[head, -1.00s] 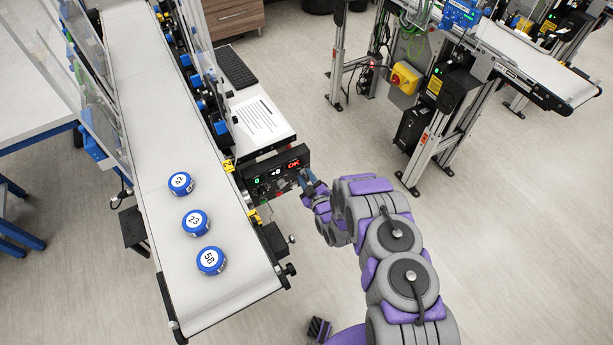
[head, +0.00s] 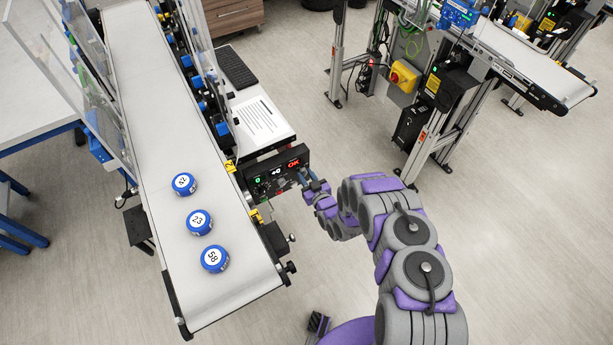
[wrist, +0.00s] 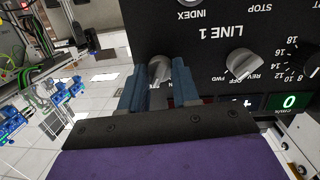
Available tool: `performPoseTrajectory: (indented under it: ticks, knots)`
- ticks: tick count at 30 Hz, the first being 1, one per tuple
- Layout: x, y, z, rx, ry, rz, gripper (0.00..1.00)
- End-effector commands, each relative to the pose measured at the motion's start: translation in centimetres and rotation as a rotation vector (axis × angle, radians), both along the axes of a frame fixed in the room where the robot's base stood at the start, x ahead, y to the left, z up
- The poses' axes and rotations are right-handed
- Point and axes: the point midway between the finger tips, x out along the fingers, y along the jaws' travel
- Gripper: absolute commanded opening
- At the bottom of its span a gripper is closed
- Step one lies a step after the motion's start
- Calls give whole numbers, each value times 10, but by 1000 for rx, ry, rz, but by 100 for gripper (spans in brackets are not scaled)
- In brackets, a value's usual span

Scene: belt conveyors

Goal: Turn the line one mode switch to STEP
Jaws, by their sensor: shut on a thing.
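The black LINE 1 control panel (head: 270,182) stands at the right side of the near conveyor. It also fills the upper right of the wrist view (wrist: 215,70), turned nearly upside down. My gripper (wrist: 159,84) is shut on a grey knob (wrist: 160,66) on this panel, one finger on each side. The labels around this knob are hidden, so I cannot read its setting. In the head view my gripper (head: 310,188) is at the panel's right end. Beside the held knob is a separate REV/OFF/FWD knob (wrist: 241,63).
The near conveyor belt (head: 165,230) carries several white-topped blue pucks, among them one marked 58 (head: 214,258). A paper sheet (head: 260,118) lies on a shelf behind the panel. A second conveyor (head: 530,60) with a yellow-and-red switch (head: 403,77) stands right. Floor between is clear.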

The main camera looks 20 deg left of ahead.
Motion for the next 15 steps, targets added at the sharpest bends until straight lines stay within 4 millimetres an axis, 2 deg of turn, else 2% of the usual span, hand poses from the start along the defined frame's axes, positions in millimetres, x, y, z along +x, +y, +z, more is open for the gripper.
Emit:
performPoseTrajectory:
  ticks: [10, 11, 15]
  knots:
    - [-2, 0, -3, -4, 8, 1, 0]
    - [-2, 0, -3, -4, 8, 1, 33]
    - [-2, 0, -2, -2, 5, 1, 47]
